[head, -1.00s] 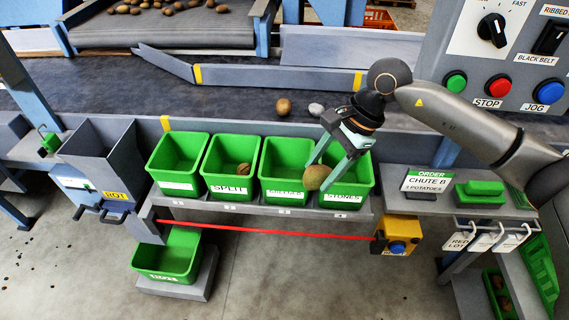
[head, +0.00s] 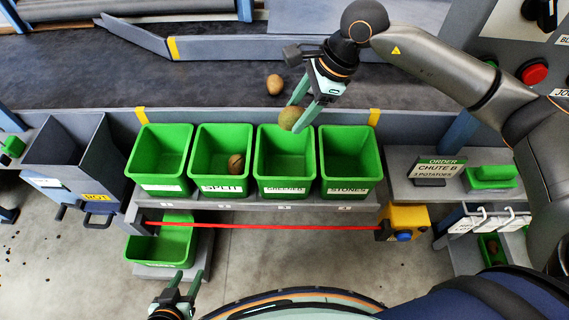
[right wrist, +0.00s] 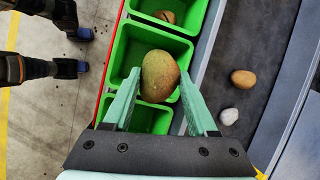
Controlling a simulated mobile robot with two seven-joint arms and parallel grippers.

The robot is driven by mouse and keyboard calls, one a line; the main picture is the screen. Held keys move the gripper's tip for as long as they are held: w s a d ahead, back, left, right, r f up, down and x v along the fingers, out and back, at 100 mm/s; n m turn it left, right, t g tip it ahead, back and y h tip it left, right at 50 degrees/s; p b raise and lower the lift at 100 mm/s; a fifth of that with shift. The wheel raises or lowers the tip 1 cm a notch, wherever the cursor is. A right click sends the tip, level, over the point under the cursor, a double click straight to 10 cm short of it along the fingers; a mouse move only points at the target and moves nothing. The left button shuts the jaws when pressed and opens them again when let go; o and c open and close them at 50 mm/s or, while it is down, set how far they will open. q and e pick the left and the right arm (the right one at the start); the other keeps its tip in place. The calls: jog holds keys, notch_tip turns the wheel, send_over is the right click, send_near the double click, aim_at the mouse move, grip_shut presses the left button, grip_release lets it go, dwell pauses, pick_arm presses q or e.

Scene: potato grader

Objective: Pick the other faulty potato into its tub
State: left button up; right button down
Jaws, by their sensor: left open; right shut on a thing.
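My right gripper (head: 302,108) is shut on a greenish-brown potato (head: 291,117), which also shows between its fingers in the right wrist view (right wrist: 160,73). The potato is above the third green tub (head: 285,190), whose label seems to read GREENED, near its rear right side. That tub looks empty where I can see into it. The tub labelled SPLIT (head: 222,189) holds one potato with a dark split (head: 236,164). The STONES tub (head: 349,187) is to the right. My left gripper (head: 187,285) is open and empty at the bottom of the head view.
A brown potato (head: 275,84) lies on the dark belt (head: 215,85) behind the tubs; a pale stone (right wrist: 228,116) lies near it. A red bar (head: 265,227) runs in front of the tub shelf.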

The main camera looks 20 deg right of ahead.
notch_tip(320, 180, down, 4)
jog(key=shift+f+b, duration=0.15)
jog(key=shift+b, duration=0.8)
jog(key=shift+c, duration=0.6)
grip_release()
jog(key=shift+d, duration=0.1)
jog(key=b+v, duration=0.1)
jog(key=v, duration=1.1)
jog(key=shift+r, duration=0.3)
